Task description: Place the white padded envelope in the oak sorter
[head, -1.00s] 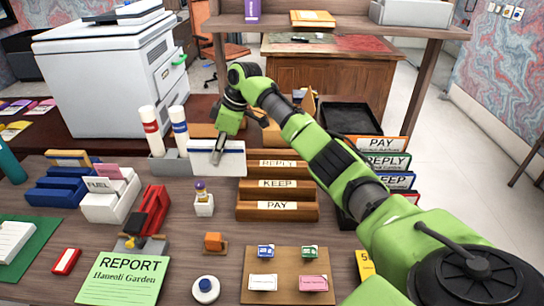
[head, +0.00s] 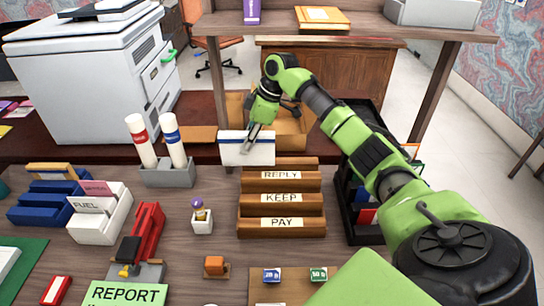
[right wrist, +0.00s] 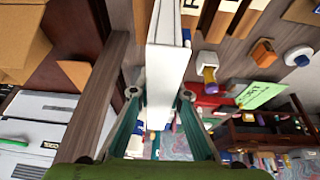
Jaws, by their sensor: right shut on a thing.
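The white padded envelope (head: 235,155) has a blue stripe and hangs upright behind the back left end of the oak sorter. The oak sorter (head: 281,212) is a stepped wooden rack with slots labelled REPLY, KEEP and PAY. My right gripper (head: 254,138) is shut on the envelope's top part. In the right wrist view the envelope (right wrist: 166,65) shows edge-on between the two fingertips (right wrist: 160,96). Whether the envelope's lower edge touches anything is not clear. My left gripper is not in view.
A grey holder (head: 168,178) with two white tubes stands left of the envelope. An open cardboard box (head: 290,140) is behind it. A dark rack (head: 352,215) stands right of the sorter, beneath my right arm. A small bottle (head: 201,217) stands left of the sorter.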

